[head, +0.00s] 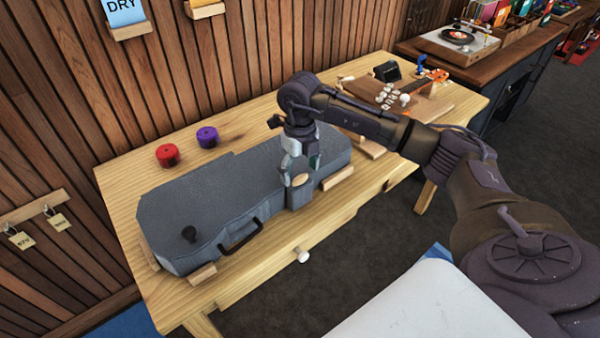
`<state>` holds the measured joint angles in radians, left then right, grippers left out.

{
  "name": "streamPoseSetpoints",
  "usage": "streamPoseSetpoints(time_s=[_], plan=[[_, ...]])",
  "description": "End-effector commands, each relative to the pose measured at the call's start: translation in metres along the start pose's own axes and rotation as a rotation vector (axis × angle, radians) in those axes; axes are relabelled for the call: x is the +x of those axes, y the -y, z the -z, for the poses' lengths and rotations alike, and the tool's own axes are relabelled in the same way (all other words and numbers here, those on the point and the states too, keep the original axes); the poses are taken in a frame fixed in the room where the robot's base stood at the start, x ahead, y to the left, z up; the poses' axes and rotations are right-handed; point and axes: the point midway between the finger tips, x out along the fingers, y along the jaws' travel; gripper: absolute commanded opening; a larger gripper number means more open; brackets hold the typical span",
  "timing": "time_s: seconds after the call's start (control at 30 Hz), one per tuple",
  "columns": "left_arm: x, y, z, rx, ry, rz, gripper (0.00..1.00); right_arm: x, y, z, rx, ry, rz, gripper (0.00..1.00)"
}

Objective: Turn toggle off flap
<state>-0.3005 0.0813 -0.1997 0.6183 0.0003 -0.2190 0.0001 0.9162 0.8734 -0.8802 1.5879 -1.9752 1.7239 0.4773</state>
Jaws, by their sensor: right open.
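A dark grey instrument case (205,205) lies shut on the wooden table, held between small wooden blocks. My right gripper (299,178) is open and points down at the front edge of the case, right of the handle. A small tan wooden piece (299,181) shows between its fingers. The toggle and its flap cannot be made out clearly; the gripper covers part of that spot. My left gripper is not in view.
A red roll (168,155) and a purple roll (207,138) sit behind the case. A wooden board with tuners (400,100) lies at the table's right. A slatted wall (90,90) stands behind.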

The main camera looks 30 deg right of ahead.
Motion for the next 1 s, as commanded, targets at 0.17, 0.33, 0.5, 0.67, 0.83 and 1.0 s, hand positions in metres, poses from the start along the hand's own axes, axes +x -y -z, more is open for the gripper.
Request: streamPoseSetpoints(time_s=[0.17, 0.33, 0.5, 0.67, 0.83, 1.0], plan=[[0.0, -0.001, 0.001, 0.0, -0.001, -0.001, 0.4, -0.038, 0.0, -0.001, -0.001, 0.006, 0.0, 0.77], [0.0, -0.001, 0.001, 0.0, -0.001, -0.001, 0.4, -0.074, 0.0, -0.001, 0.001, 0.005, 0.0, 0.77], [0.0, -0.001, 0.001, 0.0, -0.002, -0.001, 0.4, -0.097, 0.0, -0.001, 0.0, 0.003, -0.001, 0.77], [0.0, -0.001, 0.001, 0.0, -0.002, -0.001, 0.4, -0.106, 0.0, 0.0, 0.001, 0.0, 0.0, 0.77], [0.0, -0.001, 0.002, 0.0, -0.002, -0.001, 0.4, -0.106, 0.0, 0.0, 0.001, 0.0, 0.0, 0.77], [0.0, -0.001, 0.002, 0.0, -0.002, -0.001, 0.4, -0.106, 0.0, 0.0, 0.001, 0.0, 0.0, 0.77]])
